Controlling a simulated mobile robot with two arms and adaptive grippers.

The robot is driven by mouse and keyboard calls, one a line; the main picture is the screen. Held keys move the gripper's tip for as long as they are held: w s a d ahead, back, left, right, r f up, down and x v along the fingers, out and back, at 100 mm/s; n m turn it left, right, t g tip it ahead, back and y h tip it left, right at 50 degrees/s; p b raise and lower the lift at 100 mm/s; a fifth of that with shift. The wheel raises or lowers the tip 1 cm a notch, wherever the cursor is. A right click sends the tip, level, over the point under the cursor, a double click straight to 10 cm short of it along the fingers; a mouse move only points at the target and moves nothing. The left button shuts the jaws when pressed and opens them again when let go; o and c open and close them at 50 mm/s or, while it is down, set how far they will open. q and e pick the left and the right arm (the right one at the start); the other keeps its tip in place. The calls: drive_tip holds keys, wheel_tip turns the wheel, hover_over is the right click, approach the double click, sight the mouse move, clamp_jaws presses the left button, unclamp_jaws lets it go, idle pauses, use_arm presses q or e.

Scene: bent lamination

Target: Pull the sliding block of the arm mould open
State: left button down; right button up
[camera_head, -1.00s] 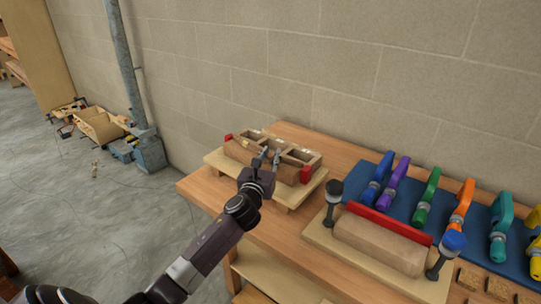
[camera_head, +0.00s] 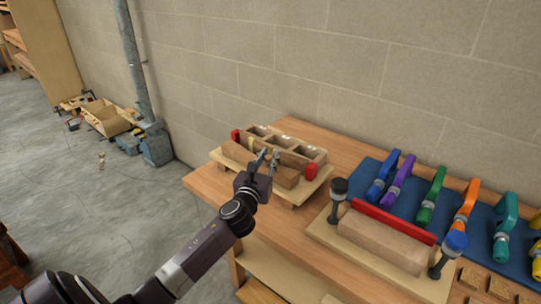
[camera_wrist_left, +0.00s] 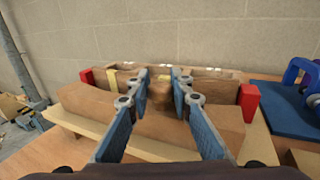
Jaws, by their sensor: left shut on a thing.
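The arm mould stands on a pale base board (camera_head: 318,186) near the back left of the bench. Its rear part (camera_head: 290,141) has open compartments and a red pad at each end. The brown sliding block (camera_head: 287,178) lies along its front, with a narrow gap between them. My left gripper (camera_head: 268,155) reaches in from the front at the block's middle. In the left wrist view its blue fingers (camera_wrist_left: 160,88) stand either side of a brown wooden piece of the block (camera_wrist_left: 215,130), shut on it. The exact contact is partly hidden by the fingers. My right gripper is out of view.
A block wall (camera_head: 350,70) is close behind the bench. Boxes and tools lie on the floor left.

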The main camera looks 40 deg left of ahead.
use_arm(q)
drive_tip(key=c, duration=1.7)
unclamp_jaws()
drive_tip(key=v, duration=1.2)
